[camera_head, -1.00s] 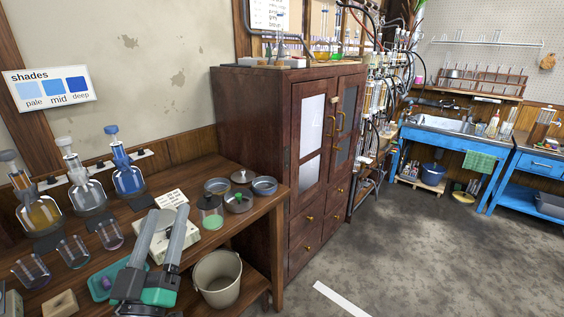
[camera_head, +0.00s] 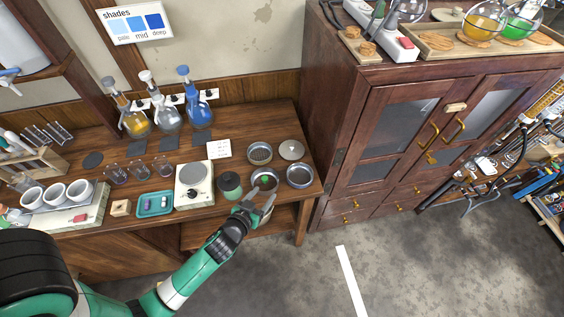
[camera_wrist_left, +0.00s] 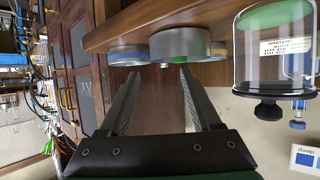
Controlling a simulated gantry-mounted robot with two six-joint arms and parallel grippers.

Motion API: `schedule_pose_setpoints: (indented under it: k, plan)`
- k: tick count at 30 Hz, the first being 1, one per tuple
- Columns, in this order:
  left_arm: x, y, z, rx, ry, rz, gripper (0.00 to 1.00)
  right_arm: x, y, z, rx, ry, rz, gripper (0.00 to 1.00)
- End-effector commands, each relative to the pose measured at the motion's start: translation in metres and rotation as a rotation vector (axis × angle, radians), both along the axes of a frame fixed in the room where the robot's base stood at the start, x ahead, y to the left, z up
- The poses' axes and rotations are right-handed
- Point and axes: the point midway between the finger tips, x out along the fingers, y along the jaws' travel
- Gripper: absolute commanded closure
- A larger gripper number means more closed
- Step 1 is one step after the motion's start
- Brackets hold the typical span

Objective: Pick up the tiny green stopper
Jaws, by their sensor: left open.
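A tiny green stopper (camera_head: 265,180) shows as a small green spot in a round metal tin (camera_head: 254,186) near the table's front right edge. My left gripper (camera_head: 261,199) is at the front of that tin, open and empty, its fingers pointing toward it. The left wrist view looks upside down. There the open gripper (camera_wrist_left: 157,74) has the tin (camera_wrist_left: 180,43) just beyond its fingertips. My right gripper is not in view.
A scale (camera_head: 194,195) stands left. The cabinet (camera_head: 345,130) rises right.

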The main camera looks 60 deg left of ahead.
Motion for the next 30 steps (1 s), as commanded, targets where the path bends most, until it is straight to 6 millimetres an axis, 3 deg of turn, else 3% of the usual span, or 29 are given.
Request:
schedule_pose_setpoints:
  k: [1, 4, 11, 22, 30]
  plan:
    - [-0.011, 0.001, 0.012, -0.007, 0.021, 0.011, 0.35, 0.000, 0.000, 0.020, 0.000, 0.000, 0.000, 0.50]
    - [-0.025, 0.002, 0.017, -0.016, 0.047, 0.027, 0.35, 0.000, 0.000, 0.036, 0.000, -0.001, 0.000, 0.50]
    - [-0.030, 0.006, 0.022, -0.019, 0.051, 0.042, 0.35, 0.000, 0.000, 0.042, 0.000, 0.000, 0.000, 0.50]
    - [0.009, 0.036, -0.006, -0.020, 0.051, 0.042, 0.35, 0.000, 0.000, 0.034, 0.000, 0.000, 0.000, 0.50]
    - [0.018, 0.044, -0.011, -0.019, 0.051, 0.042, 0.35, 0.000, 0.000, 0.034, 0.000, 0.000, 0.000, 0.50]
